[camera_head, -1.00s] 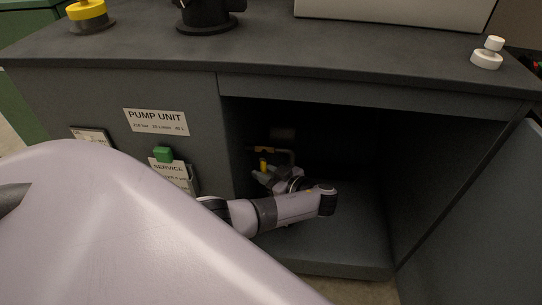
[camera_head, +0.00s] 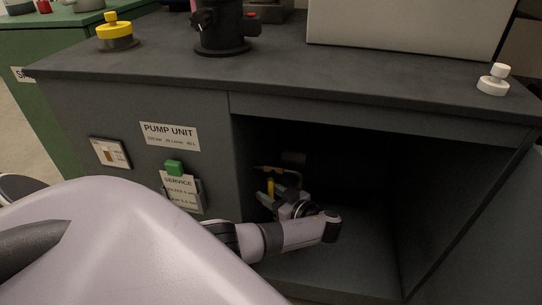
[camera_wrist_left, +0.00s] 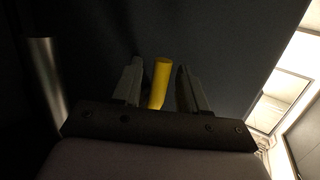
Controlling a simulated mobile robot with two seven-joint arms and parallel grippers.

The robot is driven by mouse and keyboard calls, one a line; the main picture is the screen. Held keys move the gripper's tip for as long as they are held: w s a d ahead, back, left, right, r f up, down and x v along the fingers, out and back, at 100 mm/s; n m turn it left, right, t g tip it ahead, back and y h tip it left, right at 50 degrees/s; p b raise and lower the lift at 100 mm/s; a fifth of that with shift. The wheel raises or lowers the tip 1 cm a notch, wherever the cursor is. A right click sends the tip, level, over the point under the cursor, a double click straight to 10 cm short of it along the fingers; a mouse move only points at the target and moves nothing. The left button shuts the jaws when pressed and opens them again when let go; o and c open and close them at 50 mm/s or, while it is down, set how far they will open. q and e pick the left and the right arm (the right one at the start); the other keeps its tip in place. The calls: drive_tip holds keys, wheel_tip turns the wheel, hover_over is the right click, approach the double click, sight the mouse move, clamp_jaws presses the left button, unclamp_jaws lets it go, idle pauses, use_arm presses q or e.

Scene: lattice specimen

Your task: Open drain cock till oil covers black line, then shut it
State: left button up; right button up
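My left gripper (camera_head: 277,196) is in the bay at the lever. In the left wrist view the yellow lever (camera_wrist_left: 160,82) lies between the two fingers of the left gripper (camera_wrist_left: 158,84), with narrow gaps on both sides, so the gripper looks open around it. The oil gauge (camera_head: 110,153) is a pale plate on the front panel with a brown-orange strip in its window. Its black line is too small to make out. My right gripper is not in view.
Bay walls and a floor (camera_head: 345,265) enclose my left forearm. A pipe (camera_head: 292,178) bends behind the lever. The worktop (camera_head: 290,65) carries a yellow-topped cap (camera_head: 115,38) and a white knob (camera_head: 493,82).

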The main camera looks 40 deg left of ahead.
use_arm(q)
drive_tip(key=d+r, duration=0.1)
drive_tip(key=d, duration=0.6)
drive_tip(key=shift+s, duration=0.15)
idle(0.3)
